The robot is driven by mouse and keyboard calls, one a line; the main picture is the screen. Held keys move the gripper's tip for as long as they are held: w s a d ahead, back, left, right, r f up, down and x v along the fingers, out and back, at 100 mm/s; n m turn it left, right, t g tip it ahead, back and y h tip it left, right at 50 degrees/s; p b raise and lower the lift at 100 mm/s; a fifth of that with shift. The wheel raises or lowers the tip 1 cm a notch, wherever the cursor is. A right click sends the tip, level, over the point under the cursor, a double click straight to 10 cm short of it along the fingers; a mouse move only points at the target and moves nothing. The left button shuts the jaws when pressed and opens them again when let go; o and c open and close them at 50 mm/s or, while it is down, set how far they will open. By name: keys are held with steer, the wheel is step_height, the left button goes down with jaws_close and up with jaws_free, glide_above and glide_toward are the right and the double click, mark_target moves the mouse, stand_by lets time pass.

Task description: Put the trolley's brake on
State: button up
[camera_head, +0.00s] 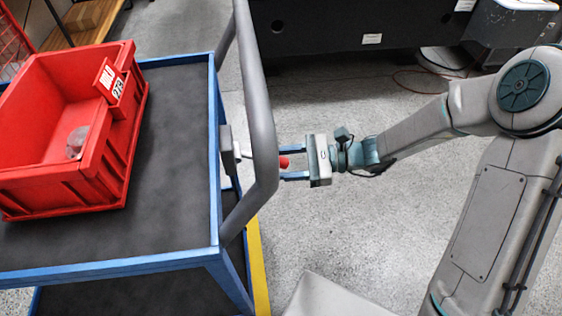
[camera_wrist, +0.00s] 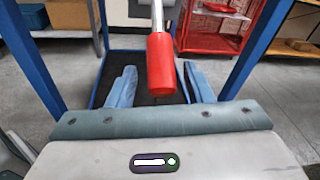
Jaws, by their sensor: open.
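The trolley (camera_head: 165,262) stands at the left of the head view, with a blue frame, a dark top and a grey push handle (camera_head: 262,110). Its brake lever is a metal rod with a red grip (camera_head: 284,162), sticking out from a bracket (camera_head: 228,150) past the handle, which hides part of the rod. My gripper (camera_head: 288,166) is open at the red grip. In the wrist view, the red grip (camera_wrist: 161,68) shows between the two blue fingers of my gripper (camera_wrist: 160,80), with a visible gap on each side. I cannot tell whether any finger touches it.
A red crate (camera_head: 60,190) with a small clear object (camera_head: 77,141) inside sits on the trolley top. A dark machine (camera_head: 350,25) stands at the back. A yellow floor line (camera_head: 257,270) runs beside the trolley.

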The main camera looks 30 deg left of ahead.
steer(key=p+v, duration=0.3)
steer(key=v, duration=1)
steer(key=shift+d, duration=0.25)
steer(key=shift+w+r, duration=0.1)
steer(key=shift+w, duration=0.05)
steer(key=s+d+r+n+t+h+p, duration=0.3)
steer(key=d+r+h+p, duration=0.2)
steer(key=r, duration=0.5)
steer(key=s+d+r+n+t+h+p, duration=0.3)
steer(key=d+r+t+h+p, duration=0.1)
steer(key=d+r+p, duration=0.5)
steer(key=s+d+r+n+t+h+p, duration=0.3)
steer(key=d+r+h+p, duration=0.2)
steer(key=r, duration=0.7)
steer(key=d+p, duration=0.2)
steer(key=d, duration=0.2)
steer(key=shift+d+r+n+t+h+p, duration=0.25)
steer(key=shift+n+t+h+p, duration=0.05)
steer(key=shift+n+t+p, duration=0.1)
